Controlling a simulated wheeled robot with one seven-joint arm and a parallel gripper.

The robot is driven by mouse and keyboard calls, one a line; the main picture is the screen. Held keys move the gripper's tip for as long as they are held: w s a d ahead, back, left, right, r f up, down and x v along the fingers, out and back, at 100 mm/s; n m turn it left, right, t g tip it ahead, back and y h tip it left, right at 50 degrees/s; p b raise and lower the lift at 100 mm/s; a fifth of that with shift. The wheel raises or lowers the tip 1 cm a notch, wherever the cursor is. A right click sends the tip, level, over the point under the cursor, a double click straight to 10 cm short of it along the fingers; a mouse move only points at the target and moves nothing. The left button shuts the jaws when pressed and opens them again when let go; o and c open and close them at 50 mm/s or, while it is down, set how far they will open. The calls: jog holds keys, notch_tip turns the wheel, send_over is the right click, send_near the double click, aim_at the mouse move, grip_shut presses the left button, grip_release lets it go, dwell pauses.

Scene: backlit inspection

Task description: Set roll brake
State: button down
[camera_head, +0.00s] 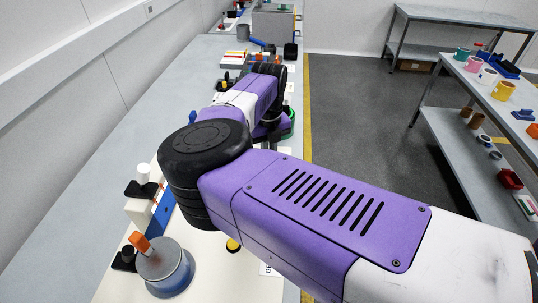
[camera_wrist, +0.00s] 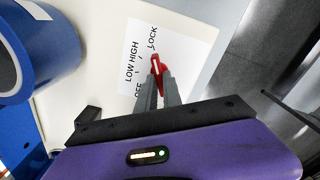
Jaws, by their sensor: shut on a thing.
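In the wrist view a small red brake knob (camera_wrist: 155,62) with a white line stands on a white label card (camera_wrist: 182,50) printed OFF, LOW, HIGH and LOCK. The knob's visible end points up the picture, roughly toward the word LOCK; I cannot tell whether it sits exactly on that mark. My gripper (camera_wrist: 158,78) is shut on the knob, with its two grey fingers on either side of it. The fingers hide the knob's lower part. A large blue roll (camera_wrist: 62,45) lies at the left of the wrist view. In the head view my arm hides the knob and gripper.
The long grey bench (camera_head: 95,200) runs along the wall. A grey-blue cylinder with an orange handle (camera_head: 166,268) stands at the near left. Small items stand farther along the bench. Grey shelving (camera_head: 440,90) with mugs stands at right, across open floor (camera_head: 350,100).

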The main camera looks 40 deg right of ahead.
dwell(0.4)
jog(key=c, duration=1.5)
grip_release()
notch_tip(320, 180, up, 8)
jog(key=shift+f+b, duration=0.1)
jog(key=shift+b, duration=0.55)
